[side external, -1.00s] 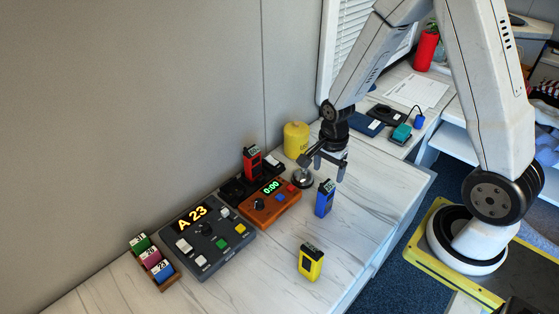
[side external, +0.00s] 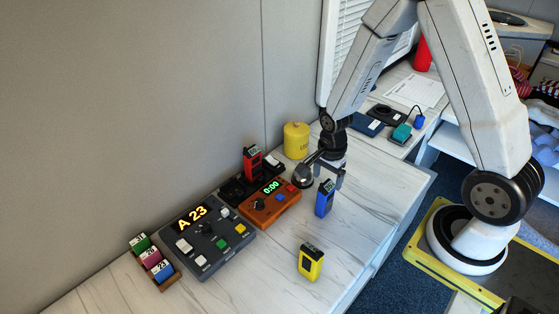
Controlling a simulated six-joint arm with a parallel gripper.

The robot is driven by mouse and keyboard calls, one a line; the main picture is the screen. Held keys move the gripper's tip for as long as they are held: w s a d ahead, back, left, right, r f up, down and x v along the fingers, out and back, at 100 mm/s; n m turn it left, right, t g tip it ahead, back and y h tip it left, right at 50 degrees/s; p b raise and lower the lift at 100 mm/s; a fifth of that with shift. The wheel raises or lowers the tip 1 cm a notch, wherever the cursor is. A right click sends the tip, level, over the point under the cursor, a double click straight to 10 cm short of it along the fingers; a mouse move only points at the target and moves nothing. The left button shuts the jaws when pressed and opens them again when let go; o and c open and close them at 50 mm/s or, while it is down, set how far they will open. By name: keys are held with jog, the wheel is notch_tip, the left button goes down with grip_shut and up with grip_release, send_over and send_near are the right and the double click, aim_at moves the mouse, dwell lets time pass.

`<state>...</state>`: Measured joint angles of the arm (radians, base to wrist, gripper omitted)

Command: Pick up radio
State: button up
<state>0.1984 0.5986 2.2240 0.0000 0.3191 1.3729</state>
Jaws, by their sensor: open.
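Three radios show. A blue radio (side external: 325,199) stands upright on the white counter, right of the orange timer box. A yellow radio (side external: 311,263) stands nearer the front edge. A red radio (side external: 252,161) stands in a black charger base (side external: 236,190) at the back. My gripper (side external: 324,181) is open and points down, close above and behind the blue radio. Its fingers are near the radio's top; I cannot tell whether they touch it. No radio is held.
The orange timer box (side external: 270,204) reads 0:00. A grey console (side external: 207,242) reads A 23. A rack of coloured tags (side external: 152,263), a silver dome bell (side external: 303,178) and a yellow canister (side external: 296,140) stand nearby. The counter (side external: 370,215) right of the blue radio is clear.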

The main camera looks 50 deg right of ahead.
aim_at(328, 186)
jog(key=shift+d+f, duration=0.15)
jog(key=shift+f, duration=0.65)
jog(key=shift+d+f, duration=0.15)
jog(key=shift+f, duration=1.65)
grip_shut()
